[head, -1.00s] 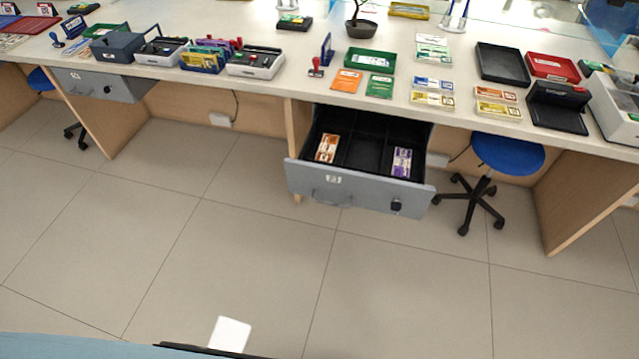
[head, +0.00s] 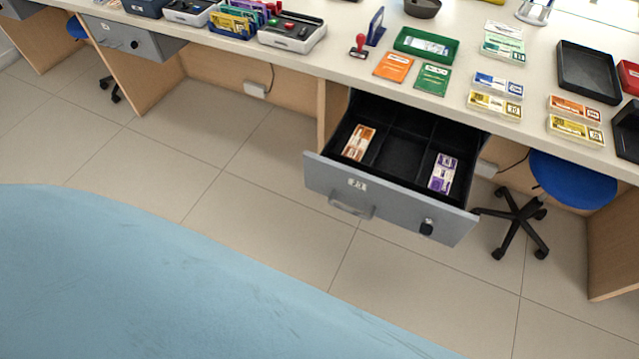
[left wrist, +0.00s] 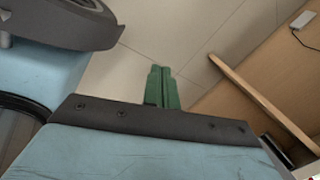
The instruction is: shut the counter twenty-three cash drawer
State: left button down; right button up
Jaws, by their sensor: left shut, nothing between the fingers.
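The grey cash drawer (head: 388,201) under the counter stands open in the head view. Its front carries a small number label (head: 357,184) that I read as 23, a bar handle (head: 352,206) and a dark lock knob (head: 427,227). Inside its black tray lie an orange-brown bundle of notes (head: 359,142) on the left and a purple bundle (head: 443,173) on the right. My left gripper (left wrist: 161,72) shows in the left wrist view with its green fingers together and empty, above the floor and apart from the drawer. My right gripper is in neither current view.
Another grey drawer (head: 134,38) at the far left is shut. A blue stool (head: 572,183) stands right of the open drawer, its wheeled base near the drawer's right corner. The countertop (head: 345,62) holds trays, notes and stamps. Floor in front of the drawer is clear.

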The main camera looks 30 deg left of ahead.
pick_arm(q)
jog(key=w+r+m+t+b, duration=0.2)
jog(key=w+m+t+b, duration=0.25)
jog(key=w+m, duration=0.35)
jog(key=m+t+h+b, duration=0.1)
jog(key=m+t+b, duration=0.85)
jog(key=m, duration=0.55)
send_near(322, 170)
jog(key=shift+g, duration=0.3)
jog(key=w, duration=0.5)
jog(key=shift+w+r, duration=0.25)
jog(key=shift+r, duration=0.15)
jog(key=shift+w, duration=0.65)
pick_arm(e)
jog(key=w+r+t, duration=0.1)
jog(key=w+r, duration=0.6)
jog(key=w, duration=0.3)
jog(key=shift+w+r, duration=0.3)
jog(key=shift+r, duration=0.1)
pick_arm(q)
jog(key=shift+w, duration=0.1)
